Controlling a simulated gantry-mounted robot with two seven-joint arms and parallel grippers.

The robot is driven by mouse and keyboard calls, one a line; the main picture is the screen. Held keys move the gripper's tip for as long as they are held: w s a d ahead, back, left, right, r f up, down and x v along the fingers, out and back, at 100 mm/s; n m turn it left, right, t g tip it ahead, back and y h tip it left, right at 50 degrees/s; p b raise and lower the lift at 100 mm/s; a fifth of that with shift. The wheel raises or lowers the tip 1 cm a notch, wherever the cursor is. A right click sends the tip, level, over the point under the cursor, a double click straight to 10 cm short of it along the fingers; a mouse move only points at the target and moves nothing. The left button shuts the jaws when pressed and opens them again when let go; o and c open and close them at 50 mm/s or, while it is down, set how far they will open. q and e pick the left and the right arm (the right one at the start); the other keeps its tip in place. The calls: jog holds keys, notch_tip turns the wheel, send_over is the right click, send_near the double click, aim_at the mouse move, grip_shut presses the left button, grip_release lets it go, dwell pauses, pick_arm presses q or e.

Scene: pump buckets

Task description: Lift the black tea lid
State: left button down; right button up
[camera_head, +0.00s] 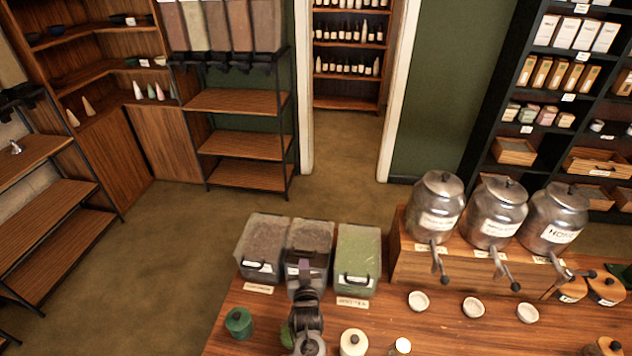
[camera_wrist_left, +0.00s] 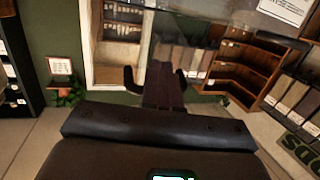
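The middle tea bin (camera_head: 316,233), a dark-looking clear box, stands on the wooden counter between two similar bins. I take its top to be the black tea lid; its label is mostly covered. My left gripper (camera_head: 304,270) is at the front of this bin, over the handle area. In the left wrist view, its fingers (camera_wrist_left: 164,88) show as one dark block. A black curved handle (camera_wrist_left: 131,79) sticks out on both sides of them, its middle hidden. I cannot tell whether the fingers are clamped on it or whether the lid is raised. My right gripper is not in view.
A bin with brownish content (camera_head: 261,245) and a green one (camera_head: 358,258) stand close on either side. Metal urns (camera_head: 435,208) on a wooden stand are to the right. A green jar (camera_head: 238,322) and a cream jar (camera_head: 354,342) stand near the arm.

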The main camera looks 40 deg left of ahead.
aim_at(306, 248)
pick_arm(q)
jog(key=w+a+r, duration=0.1)
jog(key=w+r, duration=0.2)
jog(key=w+a+r, duration=0.1)
jog(key=r, duration=0.1)
jog(key=shift+w+a, duration=0.35)
jog(key=w+a+r+b, duration=0.2)
jog(key=w+a+b, duration=0.1)
jog(key=w+b, duration=0.2)
jog(key=w+a+r+b, duration=0.3)
jog(key=w+a+b, duration=0.1)
jog(key=w, duration=0.6)
jog(key=shift+w+a+r+b, duration=0.2)
jog(key=shift+a+r+b, duration=0.15)
jog(key=shift+b, duration=0.4)
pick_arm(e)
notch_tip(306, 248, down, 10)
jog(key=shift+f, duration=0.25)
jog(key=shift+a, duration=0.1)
pick_arm(q)
jog(key=shift+d, duration=0.1)
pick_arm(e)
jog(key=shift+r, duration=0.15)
